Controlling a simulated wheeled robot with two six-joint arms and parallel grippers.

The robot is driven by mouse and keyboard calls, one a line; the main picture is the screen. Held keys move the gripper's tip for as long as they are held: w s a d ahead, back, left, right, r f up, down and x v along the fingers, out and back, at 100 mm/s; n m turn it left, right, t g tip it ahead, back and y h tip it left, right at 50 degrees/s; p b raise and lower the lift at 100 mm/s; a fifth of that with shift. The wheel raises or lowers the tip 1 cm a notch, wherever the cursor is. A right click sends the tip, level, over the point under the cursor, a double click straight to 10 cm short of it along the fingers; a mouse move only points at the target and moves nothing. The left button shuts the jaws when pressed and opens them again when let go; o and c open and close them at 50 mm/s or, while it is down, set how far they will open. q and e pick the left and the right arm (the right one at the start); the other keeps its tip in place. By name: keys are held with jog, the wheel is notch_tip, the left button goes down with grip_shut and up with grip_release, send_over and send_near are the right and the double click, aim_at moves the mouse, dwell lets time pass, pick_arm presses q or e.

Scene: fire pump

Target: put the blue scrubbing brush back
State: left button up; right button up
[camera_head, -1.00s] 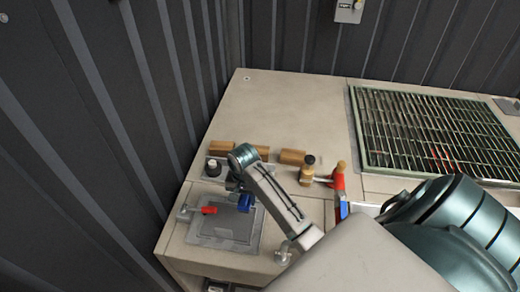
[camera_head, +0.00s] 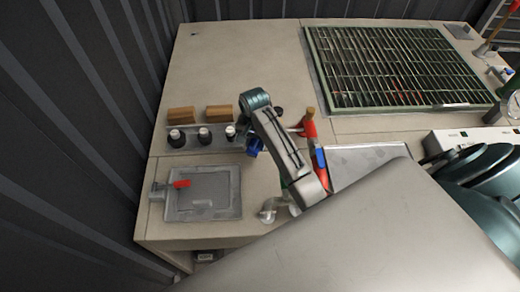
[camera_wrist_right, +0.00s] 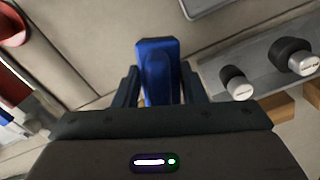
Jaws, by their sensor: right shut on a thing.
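My left gripper is not in view.
A red tool with a wooden end (camera_head: 310,128) lies right of my arm. A grey plate with a red handle (camera_head: 205,205) is at front left. A grate (camera_head: 390,75) lies behind; the back-left counter is clear.

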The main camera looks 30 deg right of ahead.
aim_at(255, 148)
notch_tip(255, 148, down, 3)
jog(key=shift+s+r+p, duration=0.1)
jog(key=shift+r+p, duration=0.05)
jog(key=shift+p, duration=0.15)
jog(key=shift+f, duration=0.35)
notch_tip(255, 148, down, 3)
jog(key=shift+f+p, duration=0.15)
jog(key=shift+p, duration=0.45)
jog(key=shift+f, duration=0.45)
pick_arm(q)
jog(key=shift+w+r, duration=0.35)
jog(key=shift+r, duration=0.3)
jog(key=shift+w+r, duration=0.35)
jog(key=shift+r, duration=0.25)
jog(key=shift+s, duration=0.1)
pick_arm(e)
jog(key=shift+f, duration=0.1)
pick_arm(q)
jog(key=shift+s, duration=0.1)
pick_arm(e)
jog(key=o, duration=1.3)
